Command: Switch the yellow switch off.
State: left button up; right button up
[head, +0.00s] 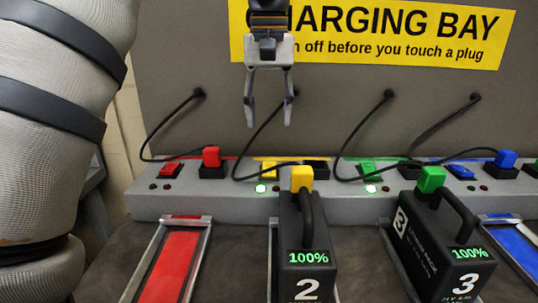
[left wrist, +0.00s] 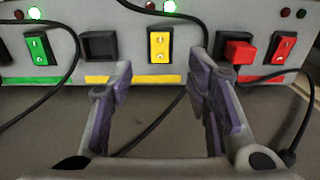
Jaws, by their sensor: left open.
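The yellow switch (head: 263,171) sits on the grey charging strip, with a lit green lamp (head: 260,188) in front of it. In the left wrist view the yellow switch (left wrist: 160,46) shows between my fingertips, with its lit lamp (left wrist: 169,6) above. My left gripper (head: 268,122) is open and empty, pointing down above and behind the switch in the head view. In the left wrist view its two fingers (left wrist: 160,78) are apart, and I see nothing between them at the tips. My right gripper is not in view.
A black battery (head: 304,240) with a yellow plug (head: 301,178) stands in front of the strip, reading 100%. A green-plugged battery (head: 442,245) stands further right. The green switch (head: 366,170) has a lit lamp. A red plug (head: 211,156) and thin black cables stand close by.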

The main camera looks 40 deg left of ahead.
aim_at(269, 173)
pick_arm(q)
jog(key=f, duration=1.1)
jog(key=shift+s+d, duration=0.15)
jog(key=shift+s, duration=0.05)
jog(key=shift+c, duration=0.6)
